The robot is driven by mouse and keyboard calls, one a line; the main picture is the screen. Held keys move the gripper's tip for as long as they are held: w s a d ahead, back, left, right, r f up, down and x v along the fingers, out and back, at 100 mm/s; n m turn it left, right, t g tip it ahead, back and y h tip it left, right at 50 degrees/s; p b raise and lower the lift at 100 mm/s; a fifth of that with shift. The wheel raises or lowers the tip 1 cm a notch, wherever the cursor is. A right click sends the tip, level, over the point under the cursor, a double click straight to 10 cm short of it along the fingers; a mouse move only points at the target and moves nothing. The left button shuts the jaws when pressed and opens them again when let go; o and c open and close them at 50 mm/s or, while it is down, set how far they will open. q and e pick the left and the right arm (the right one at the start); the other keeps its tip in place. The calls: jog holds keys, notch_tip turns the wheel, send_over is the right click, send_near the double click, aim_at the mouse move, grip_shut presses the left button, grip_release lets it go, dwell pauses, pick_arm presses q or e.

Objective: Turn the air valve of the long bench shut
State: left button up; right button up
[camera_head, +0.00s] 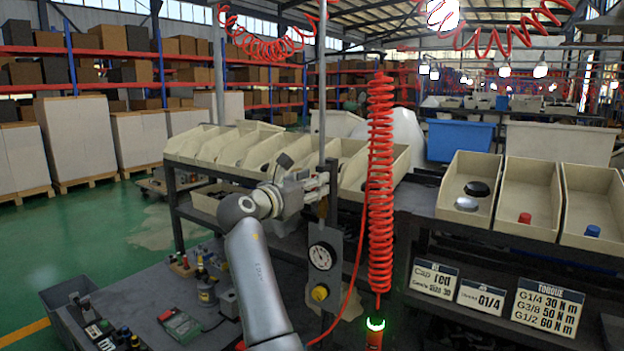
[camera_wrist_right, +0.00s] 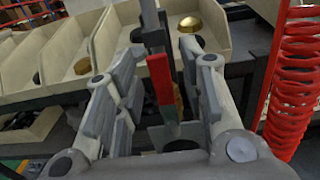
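In the head view a vertical grey pipe (camera_head: 322,110) runs down to a plate with a round gauge (camera_head: 322,256) and a yellow round part (camera_head: 320,293). My right gripper (camera_head: 318,185) is at the pipe, above the gauge, and covers the fittings there. In the right wrist view the right gripper (camera_wrist_right: 163,95) is open. An upright part of the air valve, red above and green below (camera_wrist_right: 160,82), shows between its fingers, with visible gaps on both sides. A brass part (camera_wrist_right: 178,100) shows behind it. Contact cannot be told. My left gripper is not in view.
A red coiled hose (camera_head: 380,180) hangs just right of the pipe. Cream bins (camera_head: 527,190) stand on the bench behind and at right. Label signs (camera_head: 546,308) stand below them. A low table (camera_head: 150,300) with tools is at lower left.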

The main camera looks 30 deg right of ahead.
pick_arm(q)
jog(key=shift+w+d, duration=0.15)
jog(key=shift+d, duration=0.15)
pick_arm(e)
jog(key=shift+d, duration=0.1)
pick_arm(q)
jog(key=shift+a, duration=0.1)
pick_arm(e)
jog(key=shift+c, duration=0.4)
grip_shut()
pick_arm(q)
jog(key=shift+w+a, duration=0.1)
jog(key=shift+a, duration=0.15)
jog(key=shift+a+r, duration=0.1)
pick_arm(e)
jog(key=shift+d, duration=0.15)
